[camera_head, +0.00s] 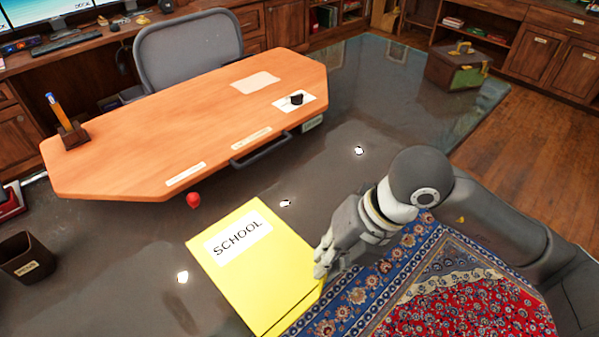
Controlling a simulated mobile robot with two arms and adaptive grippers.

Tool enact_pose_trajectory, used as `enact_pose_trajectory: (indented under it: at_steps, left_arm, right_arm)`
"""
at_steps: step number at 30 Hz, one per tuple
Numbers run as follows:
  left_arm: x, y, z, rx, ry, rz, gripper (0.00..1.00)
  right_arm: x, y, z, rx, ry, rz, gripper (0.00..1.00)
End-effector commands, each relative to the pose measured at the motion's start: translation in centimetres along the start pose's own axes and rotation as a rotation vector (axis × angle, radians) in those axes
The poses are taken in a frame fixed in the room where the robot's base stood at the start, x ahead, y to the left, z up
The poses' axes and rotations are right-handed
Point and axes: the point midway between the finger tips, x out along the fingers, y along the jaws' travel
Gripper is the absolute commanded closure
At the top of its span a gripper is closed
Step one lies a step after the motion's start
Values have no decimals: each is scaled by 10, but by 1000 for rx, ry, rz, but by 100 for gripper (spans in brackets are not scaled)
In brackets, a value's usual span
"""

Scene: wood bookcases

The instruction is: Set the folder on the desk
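The yellow folder (262,287) has a white label reading SCHOOL and shows in the lower middle of the head view. My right gripper (322,262) is at the folder's right edge and looks shut on it; the fingers partly hide that edge. The folder appears in front of the desk, over the dark floor and the rug's edge. The desk (170,120) is orange wood with cut corners and stands beyond the folder, up and to the left. My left gripper is not in view.
On the desk are a pencil holder (73,134), papers (256,82) and a small black item (296,99); its middle is mostly bare. A grey chair (188,50) stands behind it. A small bin (27,258) is at left, a red ball (193,200) near the desk's front.

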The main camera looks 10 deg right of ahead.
Motion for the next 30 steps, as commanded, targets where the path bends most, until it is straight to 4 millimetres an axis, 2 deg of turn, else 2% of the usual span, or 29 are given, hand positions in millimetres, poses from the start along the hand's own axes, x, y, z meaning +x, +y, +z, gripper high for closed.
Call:
enact_pose_trajectory:
  at_steps: [5, 14, 18, 24, 30]
  left_arm:
    - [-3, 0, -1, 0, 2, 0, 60]
    - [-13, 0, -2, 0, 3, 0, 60]
    - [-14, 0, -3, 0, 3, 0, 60]
    - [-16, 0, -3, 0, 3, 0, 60]
    - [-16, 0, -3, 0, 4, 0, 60]
  right_arm:
    - [10, -4, 25, 6, 3, -2, 100]
    - [36, -14, 88, 3, 3, 0, 100]
    - [61, -25, 110, 3, 5, -1, 100]
    - [82, -34, 130, -1, 3, 0, 100]
    - [90, -37, 136, -2, 3, 1, 100]
